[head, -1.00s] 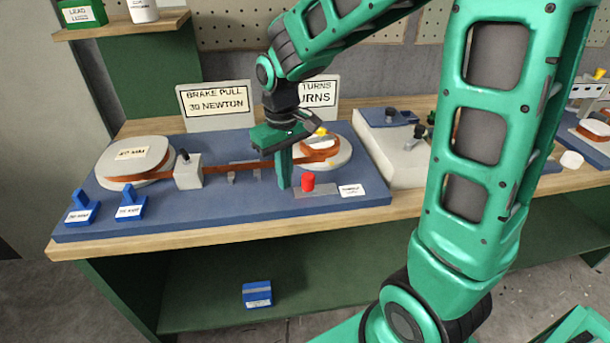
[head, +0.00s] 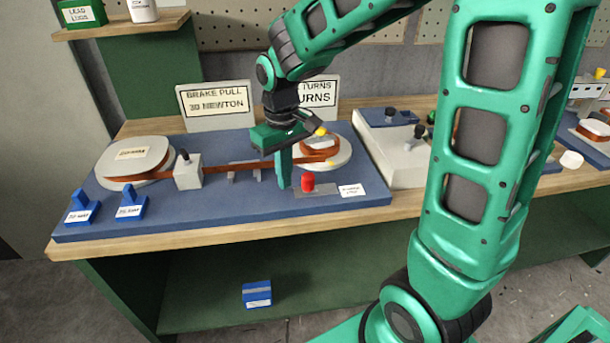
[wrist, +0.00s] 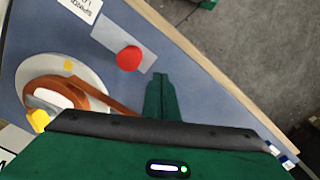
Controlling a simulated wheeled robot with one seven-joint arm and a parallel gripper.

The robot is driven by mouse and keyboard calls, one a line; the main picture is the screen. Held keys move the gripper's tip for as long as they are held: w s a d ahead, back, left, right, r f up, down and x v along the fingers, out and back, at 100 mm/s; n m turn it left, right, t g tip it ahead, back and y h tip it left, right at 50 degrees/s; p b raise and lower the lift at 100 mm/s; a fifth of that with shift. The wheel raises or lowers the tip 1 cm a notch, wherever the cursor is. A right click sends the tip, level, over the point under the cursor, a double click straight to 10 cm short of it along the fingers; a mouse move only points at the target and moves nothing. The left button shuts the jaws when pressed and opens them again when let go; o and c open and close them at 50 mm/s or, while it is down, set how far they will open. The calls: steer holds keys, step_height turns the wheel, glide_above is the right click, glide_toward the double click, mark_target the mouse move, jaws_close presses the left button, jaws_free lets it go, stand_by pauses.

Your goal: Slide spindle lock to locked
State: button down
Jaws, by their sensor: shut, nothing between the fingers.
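The spindle lock is a red knob (head: 308,181) on a flat grey slide plate (head: 328,189), at the front right of the blue board. It also shows in the wrist view as a red knob (wrist: 129,59) on its plate (wrist: 108,37). A white label (head: 352,190) lies just right of the plate. My gripper (head: 284,186) is shut and empty, pointing down just left of the red knob. In the wrist view my gripper (wrist: 160,80) is beside the knob with a small gap visible. Whether the fingertips touch the plate's end is unclear.
A copper-wound spool (head: 340,152) stands behind the knob, with a copper strip (head: 230,168) running left through a grey block (head: 188,172) to another spool (head: 140,176). Blue weights (head: 131,206) sit at the front left. The board's front middle is clear.

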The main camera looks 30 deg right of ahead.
mark_target(307, 175)
steer(key=shift+s+d, duration=0.3)
steer(key=shift+d, duration=0.6)
steer(key=shift+s+d, duration=0.25)
steer(key=shift+d, duration=0.6)
steer(key=shift+s+d, duration=0.3)
steer(key=shift+d, duration=0.6)
steer(key=shift+a, duration=0.15)
steer(key=shift+w+a, duration=0.25)
steer(key=shift+a, duration=0.35)
step_height(307, 175, up, 7)
stand_by(0.4)
stand_by(0.4)
steer(key=s+d+f+m, duration=0.1)
steer(key=s+d+m, duration=0.3)
steer(key=s, duration=0.7)
steer(key=s+d+f+m, duration=0.2)
steer(key=s+d+m, duration=0.2)
steer(key=s+d, duration=0.5)
steer(key=shift+s+d+f+m, duration=0.2)
steer(key=shift+s+m, duration=0.2)
steer(key=shift+s, duration=0.7)
